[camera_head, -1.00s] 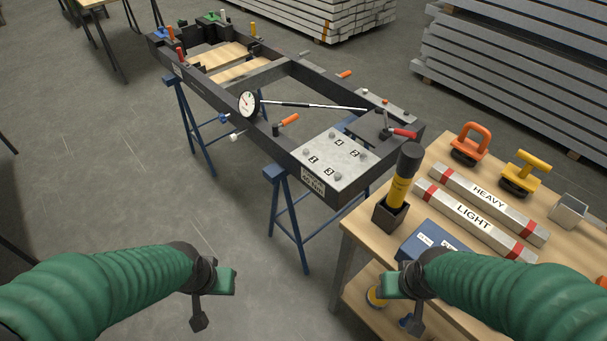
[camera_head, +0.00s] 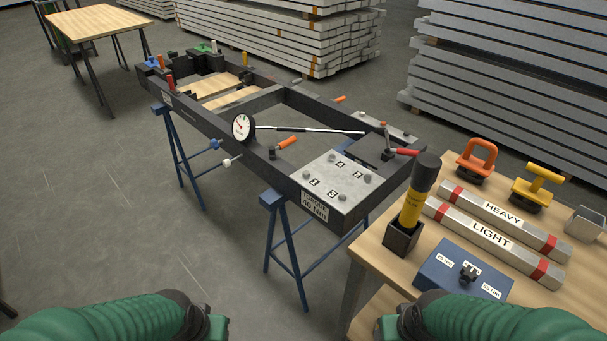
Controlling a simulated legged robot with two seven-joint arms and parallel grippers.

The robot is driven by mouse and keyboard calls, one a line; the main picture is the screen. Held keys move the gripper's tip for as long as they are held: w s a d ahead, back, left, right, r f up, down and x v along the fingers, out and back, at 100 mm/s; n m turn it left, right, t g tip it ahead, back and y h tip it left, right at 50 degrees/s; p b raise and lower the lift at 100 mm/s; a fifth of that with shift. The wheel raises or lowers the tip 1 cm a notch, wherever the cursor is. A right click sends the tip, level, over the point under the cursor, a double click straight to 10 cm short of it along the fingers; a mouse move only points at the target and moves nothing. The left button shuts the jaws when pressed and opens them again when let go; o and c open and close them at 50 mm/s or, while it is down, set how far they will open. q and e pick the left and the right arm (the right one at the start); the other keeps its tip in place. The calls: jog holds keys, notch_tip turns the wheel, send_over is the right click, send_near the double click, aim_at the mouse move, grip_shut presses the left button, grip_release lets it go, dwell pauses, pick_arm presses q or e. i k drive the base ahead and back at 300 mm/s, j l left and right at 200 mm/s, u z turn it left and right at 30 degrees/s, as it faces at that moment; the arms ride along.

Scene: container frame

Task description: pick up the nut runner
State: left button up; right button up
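What looks like the nut runner (camera_head: 412,205), a yellow tool with a thick black top, stands nearly upright in a dark square holder (camera_head: 402,238) at the left side of the wooden bench. Its lower end is hidden inside the holder. My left gripper (camera_head: 216,328) is at the bottom edge, over the floor and well left of the bench. My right gripper (camera_head: 386,328) is at the bottom edge, below the holder in the picture and apart from the tool. The frame cuts off both grippers, so their fingers are not clear.
The bench (camera_head: 373,262) also holds a blue box (camera_head: 463,268), bars marked HEAVY (camera_head: 505,220) and LIGHT (camera_head: 490,240), and orange (camera_head: 477,160) and yellow (camera_head: 535,188) handled tools. A dark frame on blue trestles (camera_head: 283,240) carries a dial wrench (camera_head: 242,127).

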aim_at(427, 167)
jog(key=j+z, duration=0.15)
jog(key=z, duration=0.35)
jog(key=j+z, duration=0.2)
jog(key=z, duration=0.3)
